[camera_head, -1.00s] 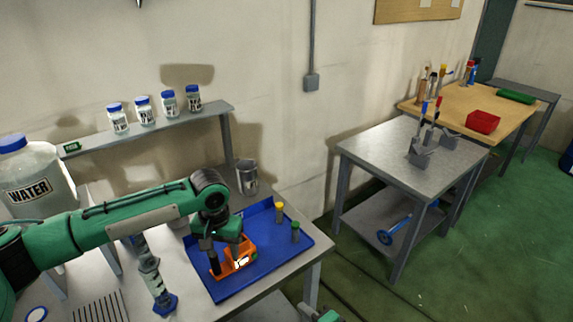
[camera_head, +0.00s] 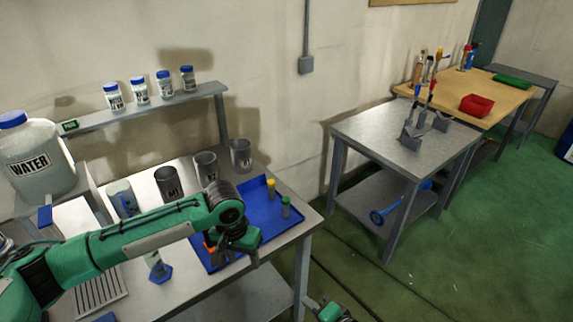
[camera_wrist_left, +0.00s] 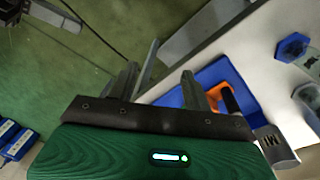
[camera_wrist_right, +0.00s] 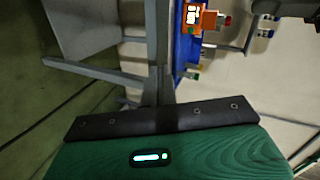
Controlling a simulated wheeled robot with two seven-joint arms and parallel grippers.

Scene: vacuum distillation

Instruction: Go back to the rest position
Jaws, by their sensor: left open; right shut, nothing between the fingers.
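My left gripper (camera_head: 246,252) hangs over the front right part of the blue tray (camera_head: 258,190), with its arm reaching across the bench from the left. In the left wrist view the left gripper (camera_wrist_left: 160,82) has its fingers spread with nothing between them. The orange device (camera_head: 210,250) on the tray is mostly hidden behind the gripper; it also shows in the left wrist view (camera_wrist_left: 226,98). My right gripper (camera_head: 328,308) is only partly in view at the bottom edge, beyond the bench's right side. In the right wrist view the right gripper (camera_wrist_right: 162,88) is shut and empty.
Several grey beakers (camera_head: 205,168) stand behind my left arm. The water jug (camera_head: 35,165) is at the left. Green floor (camera_head: 350,270) lies open between bench and metal table (camera_head: 385,130).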

